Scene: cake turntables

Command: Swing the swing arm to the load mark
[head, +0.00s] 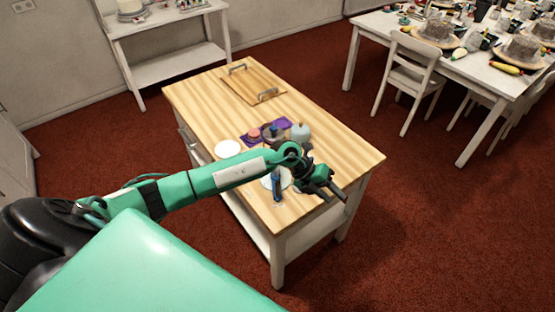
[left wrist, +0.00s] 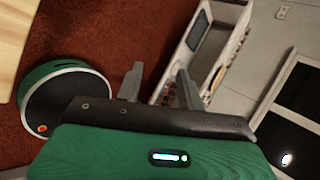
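A blue upright piece (head: 277,186), which may be the swing arm, stands at a pale round plate (head: 268,184) near the front corner of the wooden table. My left arm partly hides the plate, and I cannot make out a load mark. My left gripper (head: 335,192) is above the table's right front edge, to the right of the blue piece and apart from it in the picture. In the left wrist view its two fingers (left wrist: 159,82) are spread with nothing between them. My right gripper is not in view.
The wooden table (head: 200,95) also holds a white disc (head: 228,148), a purple mat (head: 283,124) with small items, a grey-blue pot (head: 300,132) and a handled tray (head: 252,84). A white chair (head: 410,75) and laid table stand at the back right.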

